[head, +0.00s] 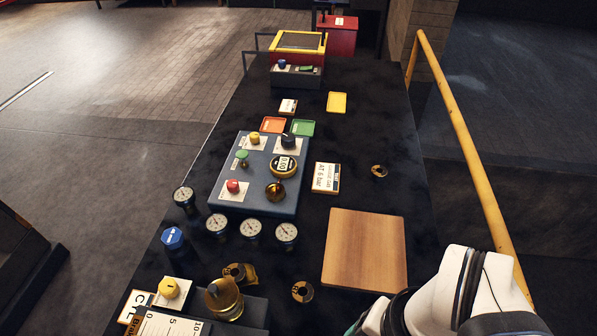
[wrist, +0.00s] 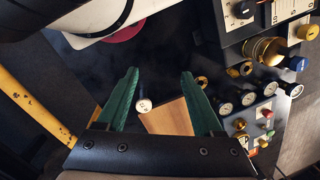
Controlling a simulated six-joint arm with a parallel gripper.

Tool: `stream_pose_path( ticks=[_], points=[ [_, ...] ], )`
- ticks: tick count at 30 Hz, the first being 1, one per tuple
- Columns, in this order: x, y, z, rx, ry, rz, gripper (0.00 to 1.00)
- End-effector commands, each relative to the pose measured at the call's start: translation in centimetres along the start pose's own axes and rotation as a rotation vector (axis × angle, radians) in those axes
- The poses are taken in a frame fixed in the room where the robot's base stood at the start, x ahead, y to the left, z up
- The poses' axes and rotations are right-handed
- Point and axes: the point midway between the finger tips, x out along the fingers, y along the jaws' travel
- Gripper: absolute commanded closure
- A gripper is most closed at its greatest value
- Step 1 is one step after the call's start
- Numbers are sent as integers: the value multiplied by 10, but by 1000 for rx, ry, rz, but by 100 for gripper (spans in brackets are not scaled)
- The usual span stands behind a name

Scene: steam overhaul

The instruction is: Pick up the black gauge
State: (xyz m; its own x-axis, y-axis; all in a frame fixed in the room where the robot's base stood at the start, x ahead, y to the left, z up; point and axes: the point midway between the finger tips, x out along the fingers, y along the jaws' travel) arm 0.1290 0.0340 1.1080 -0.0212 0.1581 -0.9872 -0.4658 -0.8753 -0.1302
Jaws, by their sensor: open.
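In the wrist view my gripper (wrist: 160,73) is open, its two green fingers apart with nothing gripped. A small dark upright thing with a round pale face (wrist: 143,105), looking like a black gauge, shows between the fingers, nearer the left one, beside the wooden board's corner. It is too small to read, and I do not see it in the head view, where my arm covers that area. Several other dark gauges with white dials stand apart on the table, among them a left one (head: 184,195) and a right one (head: 287,233).
A wooden board (head: 364,250) lies on the dark table. A control panel (head: 255,198) with coloured knobs stands behind the row of gauges. A brass ring (head: 302,291) lies left of the board. A yellow rail (head: 470,155) runs along the right side.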

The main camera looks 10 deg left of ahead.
Motion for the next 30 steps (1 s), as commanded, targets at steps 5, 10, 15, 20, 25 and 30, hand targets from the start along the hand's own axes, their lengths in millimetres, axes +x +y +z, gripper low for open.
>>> stream_pose_path(
  ticks=[5,10,15,20,25,30],
  points=[
    [0,0,0,0,0,0,0],
    [0,0,0,0,0,0,0],
    [-18,-31,-38,123,2,27,0],
    [-16,-136,-128,474,48,82,0],
    [36,-237,-176,781,117,91,0],
    [68,-272,-186,905,146,83,0]
  ],
)
